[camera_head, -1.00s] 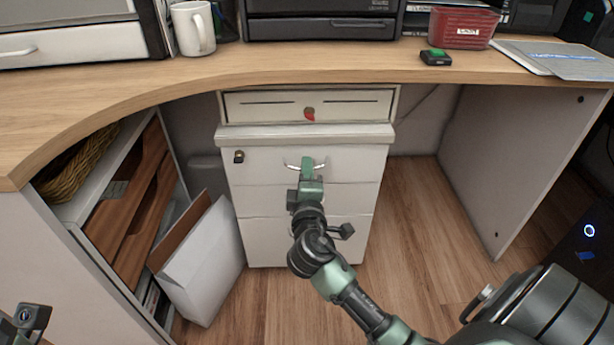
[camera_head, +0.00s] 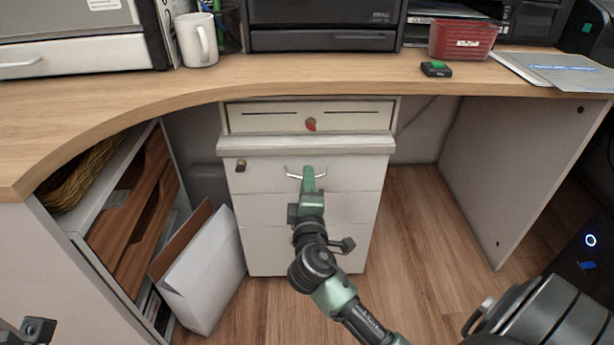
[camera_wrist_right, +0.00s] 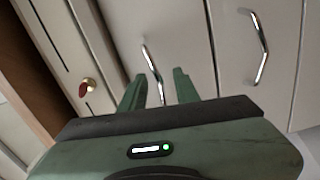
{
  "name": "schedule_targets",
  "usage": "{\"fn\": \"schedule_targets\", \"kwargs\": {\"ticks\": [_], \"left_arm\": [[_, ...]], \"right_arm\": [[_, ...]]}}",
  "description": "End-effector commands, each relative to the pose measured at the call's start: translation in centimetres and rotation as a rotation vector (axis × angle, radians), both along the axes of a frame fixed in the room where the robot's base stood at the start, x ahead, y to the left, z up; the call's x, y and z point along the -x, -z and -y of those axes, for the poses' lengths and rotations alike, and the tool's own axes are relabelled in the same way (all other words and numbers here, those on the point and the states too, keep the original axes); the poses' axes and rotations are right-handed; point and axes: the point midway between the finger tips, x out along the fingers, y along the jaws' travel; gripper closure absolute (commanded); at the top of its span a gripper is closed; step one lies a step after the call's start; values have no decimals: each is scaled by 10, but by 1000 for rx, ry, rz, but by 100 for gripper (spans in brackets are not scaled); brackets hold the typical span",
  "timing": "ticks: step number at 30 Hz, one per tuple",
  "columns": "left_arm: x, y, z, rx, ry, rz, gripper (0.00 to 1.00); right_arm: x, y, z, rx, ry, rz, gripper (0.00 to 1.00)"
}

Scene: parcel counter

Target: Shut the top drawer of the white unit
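The white unit (camera_head: 260,250) stands under the counter, with a ledge along its top. Its top drawer (camera_head: 262,180) has a curved metal handle (camera_head: 291,174) and a lock at upper left; I cannot tell from the front how far it stands out. My right gripper (camera_head: 308,178) is at this handle. In the right wrist view the fingers of the right gripper (camera_wrist_right: 157,92) are apart, with the top drawer handle (camera_wrist_right: 151,65) reaching in between them; contact is unclear. My left gripper (camera_head: 38,330) shows only in part at the lower left corner, its fingers hidden.
A narrow drawer with a red knob (camera_head: 311,125) sits above the unit. A white box (camera_head: 207,272) leans at the left by a shelf with brown drawers (camera_head: 150,220). The wooden counter (camera_head: 300,78) overhangs. Open floor (camera_head: 430,225) lies to the right.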

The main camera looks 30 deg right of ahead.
Motion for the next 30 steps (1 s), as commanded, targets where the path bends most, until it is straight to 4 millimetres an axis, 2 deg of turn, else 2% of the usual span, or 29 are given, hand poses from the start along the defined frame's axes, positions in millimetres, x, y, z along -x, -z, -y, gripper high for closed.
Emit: {"fn": "schedule_targets", "kwargs": {"ticks": [6,12,30], "left_arm": [[0,6,-1,4,1,-40,100],[0,11,-2,4,3,-56,100],[-2,13,-1,-2,2,-66,100]], "right_arm": [[33,-1,-20,-4,0,-4,69],[49,0,-31,-2,0,-1,69],[50,-1,-34,-9,-14,4,69]]}}
